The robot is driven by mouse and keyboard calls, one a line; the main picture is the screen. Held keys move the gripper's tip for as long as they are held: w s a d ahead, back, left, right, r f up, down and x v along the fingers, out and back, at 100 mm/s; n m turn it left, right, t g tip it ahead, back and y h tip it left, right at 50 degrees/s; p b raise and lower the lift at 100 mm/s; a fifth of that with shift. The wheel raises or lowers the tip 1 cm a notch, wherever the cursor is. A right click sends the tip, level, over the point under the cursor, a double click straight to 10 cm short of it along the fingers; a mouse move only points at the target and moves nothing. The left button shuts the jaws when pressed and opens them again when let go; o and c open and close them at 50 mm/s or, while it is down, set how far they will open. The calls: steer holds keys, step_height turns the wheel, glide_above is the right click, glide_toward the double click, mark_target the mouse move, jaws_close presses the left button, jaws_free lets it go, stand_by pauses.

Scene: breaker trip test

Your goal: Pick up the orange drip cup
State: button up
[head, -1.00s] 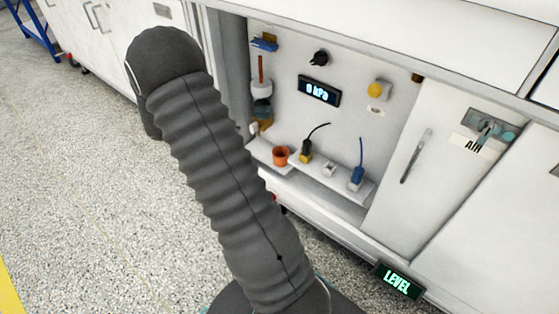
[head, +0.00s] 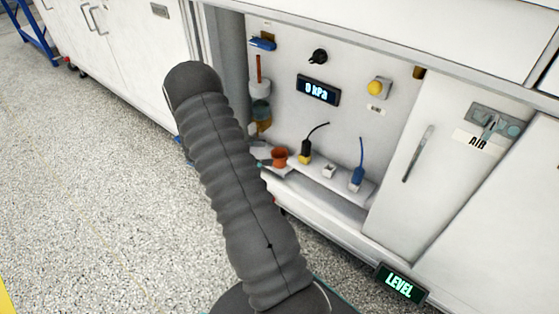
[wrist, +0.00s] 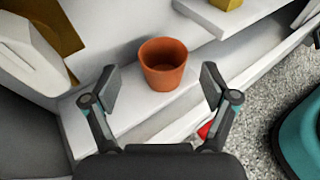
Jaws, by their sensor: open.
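The orange drip cup (head: 279,157) stands upright on the left end of the white shelf inside the open cabinet bay. In the wrist view the orange drip cup (wrist: 163,63) is just beyond and between the fingertips. My gripper (wrist: 161,88) is open, one finger on each side, with nothing held. I cannot tell whether a finger touches the cup; gaps show on both sides. In the head view my arm hides most of the gripper, and only a bit shows left of the cup.
The white shelf (head: 325,184) also holds a black-and-yellow plug (head: 305,154), a small white block (head: 329,171) and a blue plug (head: 357,177). A display reading 0 kPa (head: 319,90) is on the back panel. A filter bowl (head: 261,110) hangs near the cup.

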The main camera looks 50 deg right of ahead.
mark_target(280, 155)
steer(key=shift+f+b+x, duration=0.2)
steer(key=shift+b+x, duration=0.2)
steer(key=shift+x, duration=2.45)
steer(key=shift+s+a, duration=0.15)
steer(key=shift+a, duration=0.05)
steer(key=shift+c, duration=0.2)
steer(key=c, duration=1.1)
